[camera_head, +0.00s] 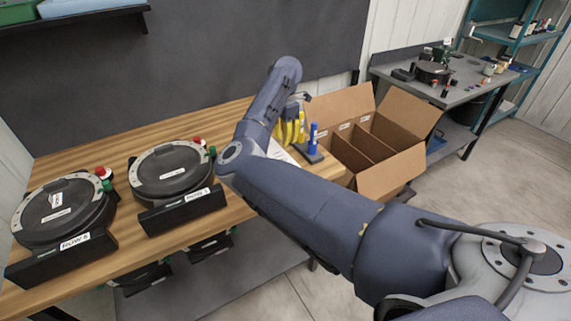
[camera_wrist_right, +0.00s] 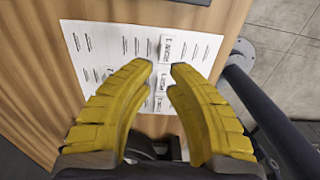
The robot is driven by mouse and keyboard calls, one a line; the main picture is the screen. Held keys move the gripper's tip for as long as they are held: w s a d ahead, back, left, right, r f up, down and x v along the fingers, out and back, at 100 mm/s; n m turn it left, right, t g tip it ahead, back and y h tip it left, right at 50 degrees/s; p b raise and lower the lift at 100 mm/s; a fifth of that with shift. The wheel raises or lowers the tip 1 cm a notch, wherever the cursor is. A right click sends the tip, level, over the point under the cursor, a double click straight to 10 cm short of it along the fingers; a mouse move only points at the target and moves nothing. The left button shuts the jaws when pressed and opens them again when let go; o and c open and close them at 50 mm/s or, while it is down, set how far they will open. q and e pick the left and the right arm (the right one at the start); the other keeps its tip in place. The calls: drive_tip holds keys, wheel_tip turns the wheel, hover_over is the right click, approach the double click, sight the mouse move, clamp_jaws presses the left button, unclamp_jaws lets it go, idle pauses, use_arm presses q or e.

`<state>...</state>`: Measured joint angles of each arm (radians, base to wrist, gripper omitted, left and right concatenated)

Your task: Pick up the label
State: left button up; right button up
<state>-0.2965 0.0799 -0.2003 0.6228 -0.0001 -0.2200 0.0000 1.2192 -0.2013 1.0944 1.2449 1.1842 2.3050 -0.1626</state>
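A white sheet (camera_wrist_right: 95,42) lies on the wooden table and bears several small labels. The upper label (camera_wrist_right: 172,47) lies just beyond my right fingertips. Another label (camera_wrist_right: 162,80) shows in the gap between the fingers, and a lower one (camera_wrist_right: 158,103) lies nearer the palm. Their print is too small to read surely. My right gripper (camera_wrist_right: 165,68) has yellow ribbed fingers, open with a narrow gap, pointing down over the sheet. It also shows in the head view (camera_head: 290,130), where my arm covers much of the sheet (camera_head: 279,153). My left gripper is out of view.
Two black seed meters (camera_head: 64,212) (camera_head: 171,173) in label-fronted stands fill the table's left part. A blue marker (camera_head: 313,137) stands in a dark holder right of the gripper. A divided cardboard box (camera_head: 391,178) is beyond the table's right end. A grey bench (camera_head: 463,80) stands behind.

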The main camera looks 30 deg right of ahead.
wheel_tip(320, 180, down, 4)
drive_tip(key=shift+f, duration=0.1)
drive_tip(key=shift+s+d+f, duration=0.1)
drive_tip(key=shift+d+f, duration=0.05)
drive_tip(key=shift+f, duration=1.15)
drive_tip(key=shift+s+d+f, duration=0.1)
drive_tip(key=shift+d+f, duration=0.05)
drive_tip(key=shift+f, duration=1.1)
clamp_jaws()
drive_tip(key=shift+r, duration=0.1)
